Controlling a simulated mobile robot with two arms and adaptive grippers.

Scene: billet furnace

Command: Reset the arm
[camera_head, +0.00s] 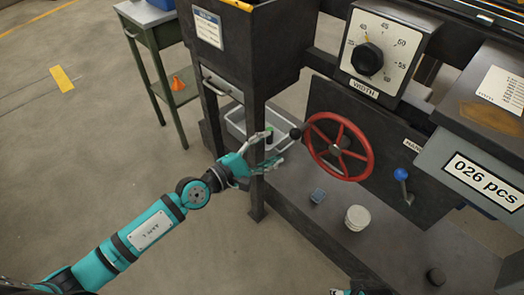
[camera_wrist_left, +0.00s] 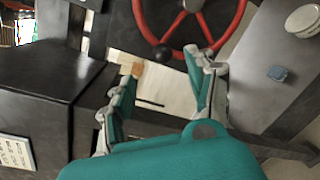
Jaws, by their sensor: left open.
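My left arm reaches in from the left in the head view. Its teal gripper (camera_head: 273,143) is open, just left of the red handwheel (camera_head: 367,155) and its black handle knob (camera_head: 296,133). In the left wrist view the two fingers are spread, with the gap between them (camera_wrist_left: 168,78) empty. The wheel (camera_wrist_left: 234,28) and knob (camera_wrist_left: 162,53) show beyond the fingertips; I cannot tell the exact distance. A small teal and white part, perhaps my right gripper (camera_head: 347,292), shows at the head view's bottom edge, mostly cut off.
A dark machine post (camera_head: 257,185) stands close by the left gripper. A grey bin (camera_head: 236,125) sits behind. A blue-handled lever (camera_head: 402,175) and WIDTH dial (camera_head: 369,58) are on the panel. A white round container (camera_head: 357,218) and small blue block (camera_head: 318,196) lie below.

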